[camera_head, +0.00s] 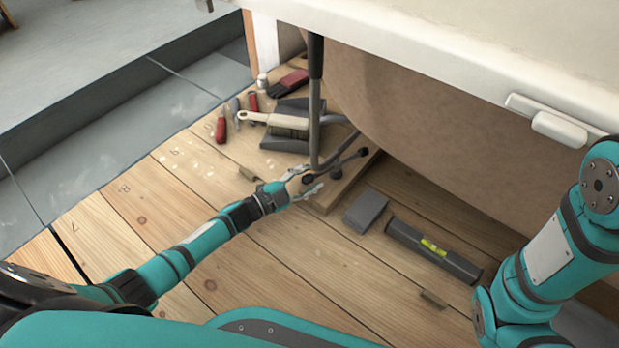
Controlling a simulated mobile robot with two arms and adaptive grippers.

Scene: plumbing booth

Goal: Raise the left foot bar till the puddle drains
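A dark metal foot bar assembly (315,110) hangs from under the white edge. Its upright rod runs down to low bars with dark round ends, close above a wooden block. My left gripper (303,184) is at the nearest, left bar end, with its fingers around or right beside that end. The fingers are small and overlap the bar, so I cannot tell if they are shut on it. My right arm shows at the right, but its gripper is out of view. I see no clear puddle, only pale spots on the planks (190,155).
A brush (275,121), a dustpan (285,143) and red-handled tools (221,130) lie behind my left gripper. A grey block (365,210) and a spirit level (434,250) lie to its right. A large brown rounded body (430,130) and white ledge (450,60) overhang the floor.

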